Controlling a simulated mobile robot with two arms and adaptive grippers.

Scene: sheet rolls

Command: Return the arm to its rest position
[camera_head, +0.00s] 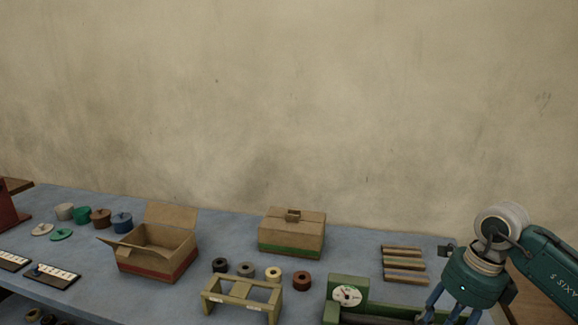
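My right arm (545,258) comes in from the right edge, dark teal with a pale round joint cover. Its gripper (452,308) points down at the bottom right, over or in front of the right end of the table. The blue fingers run down to the bottom edge and their tips are cut off, so I cannot tell whether they are open or hold anything. My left arm and gripper are not in view.
On the blue-grey table (215,215) stand an open carton (160,262), a closed carton (291,236), several small rolls (246,269), a wooden rack (240,290) and a green dial device (347,295). Stacked strips (402,262) lie left of my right gripper.

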